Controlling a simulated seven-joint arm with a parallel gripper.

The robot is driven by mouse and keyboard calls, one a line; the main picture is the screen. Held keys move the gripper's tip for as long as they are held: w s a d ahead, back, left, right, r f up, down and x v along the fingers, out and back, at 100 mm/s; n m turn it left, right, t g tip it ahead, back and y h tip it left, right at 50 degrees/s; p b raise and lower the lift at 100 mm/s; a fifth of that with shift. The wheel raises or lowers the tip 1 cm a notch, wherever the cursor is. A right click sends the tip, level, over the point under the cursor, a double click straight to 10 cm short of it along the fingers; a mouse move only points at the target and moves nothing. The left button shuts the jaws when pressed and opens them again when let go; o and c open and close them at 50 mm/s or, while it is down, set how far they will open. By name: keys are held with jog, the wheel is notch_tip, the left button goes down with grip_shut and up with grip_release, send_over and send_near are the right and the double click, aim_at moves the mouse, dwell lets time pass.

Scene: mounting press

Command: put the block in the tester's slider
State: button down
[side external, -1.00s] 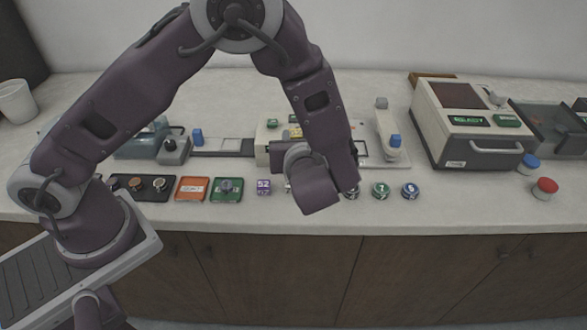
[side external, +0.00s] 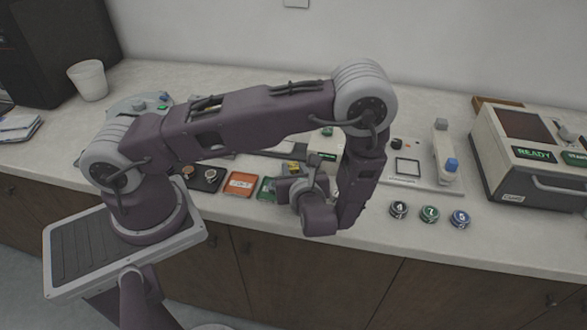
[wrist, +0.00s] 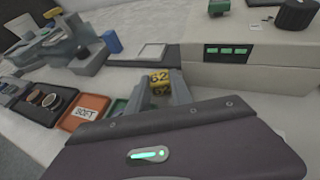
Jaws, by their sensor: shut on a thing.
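My gripper (wrist: 160,100) is shut on a yellow block (wrist: 159,80) with dark digits that read about 62. The block sits between the fingertips, its lower part partly hidden by them. In the side view my gripper (side external: 293,186) is low over the counter, in front of the beige tester (side external: 326,147). In the wrist view the tester (wrist: 240,62) with green displays stands behind and to the right of the block. A dark flat rail with a pale square plate (wrist: 152,52) extends left of the tester; it looks like the slider. The block appears in front of it, apart from it.
An orange tray (side external: 240,184) and a dark tray (side external: 205,178) lie left of my gripper. Several round numbered pieces (side external: 429,214) stand on the right near the front edge. A press reading READY (side external: 535,160) stands at the far right. A white cup (side external: 89,80) is back left.

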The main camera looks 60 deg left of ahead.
jog(key=shift+f, duration=0.2)
jog(key=c, duration=1.4)
grip_release()
jog(key=shift+c, duration=0.2)
